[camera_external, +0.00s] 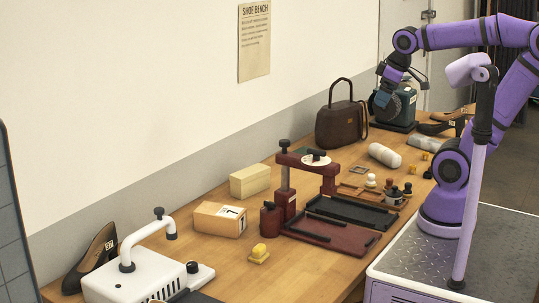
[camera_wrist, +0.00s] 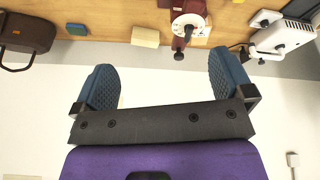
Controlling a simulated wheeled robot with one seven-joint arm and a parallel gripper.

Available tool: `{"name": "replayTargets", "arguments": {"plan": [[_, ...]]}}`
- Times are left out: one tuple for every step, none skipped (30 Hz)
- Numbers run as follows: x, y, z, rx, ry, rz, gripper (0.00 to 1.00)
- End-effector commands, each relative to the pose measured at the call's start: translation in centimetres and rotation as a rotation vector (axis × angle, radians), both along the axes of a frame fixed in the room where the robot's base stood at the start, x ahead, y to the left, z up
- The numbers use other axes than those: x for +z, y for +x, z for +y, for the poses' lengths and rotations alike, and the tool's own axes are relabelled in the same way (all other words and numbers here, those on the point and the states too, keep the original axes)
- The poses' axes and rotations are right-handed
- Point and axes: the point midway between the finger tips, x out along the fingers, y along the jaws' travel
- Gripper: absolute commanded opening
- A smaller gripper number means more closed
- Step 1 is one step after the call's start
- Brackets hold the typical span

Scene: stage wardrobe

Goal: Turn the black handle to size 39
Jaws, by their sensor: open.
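A dark red press-like stand (camera_external: 330,173) stands mid-bench, with a white dial disc (camera_external: 306,161) on its top and a black handle (camera_external: 317,155) across the disc. In the wrist view the dial (camera_wrist: 193,20) and black handle (camera_wrist: 187,33) show at the top, beyond the fingers. The size marks are too small to read. My gripper (camera_external: 384,98) is up near the brown bag and the dark green device, well right of the dial and apart from it. In the wrist view its blue fingers (camera_wrist: 163,62) are spread, with nothing between them.
A white machine (camera_external: 135,280) with a bent arm is at front left. A box (camera_external: 219,219) and a cream block (camera_external: 250,180) lie left of the red stand. A brown bag (camera_external: 340,125) stands behind, beside a dark green device (camera_external: 402,105). A dark tray (camera_external: 352,212) lies in front.

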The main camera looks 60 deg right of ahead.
Motion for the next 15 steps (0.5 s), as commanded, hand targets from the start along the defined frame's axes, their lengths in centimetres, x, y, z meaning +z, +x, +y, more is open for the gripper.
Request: {"name": "replayTargets", "arguments": {"plan": [[-0.1,1.4,0.5,0.079,-0.027,0.03,0.99],[-0.1,2.1,0.7,0.129,-0.043,0.045,0.99],[-0.2,3.1,1.1,0.195,-0.064,0.064,0.99],[-0.3,3.8,1.4,0.244,-0.078,0.077,0.99],[-0.4,4.5,1.6,0.295,-0.093,0.092,0.99],[-0.6,5.4,2.0,0.361,-0.111,0.11,0.99],[-0.8,6.1,2.3,0.412,-0.124,0.124,0.99],[-1.0,6.9,2.7,0.462,-0.136,0.138,0.99],[-1.3,7.8,3.1,0.53,-0.152,0.155,0.99],[-1.5,8.5,3.5,0.581,-0.163,0.169,0.99],[-1.8,9.3,3.8,0.633,-0.173,0.181,0.99],[-2.2,10.2,4.3,0.703,-0.187,0.199,0.99],[-2.6,10.9,4.7,0.753,-0.195,0.21,0.99],[-2.9,11.6,5.1,0.805,-0.204,0.223,0.99],[-3.4,12.4,5.6,0.871,-0.214,0.239,0.99]]}}
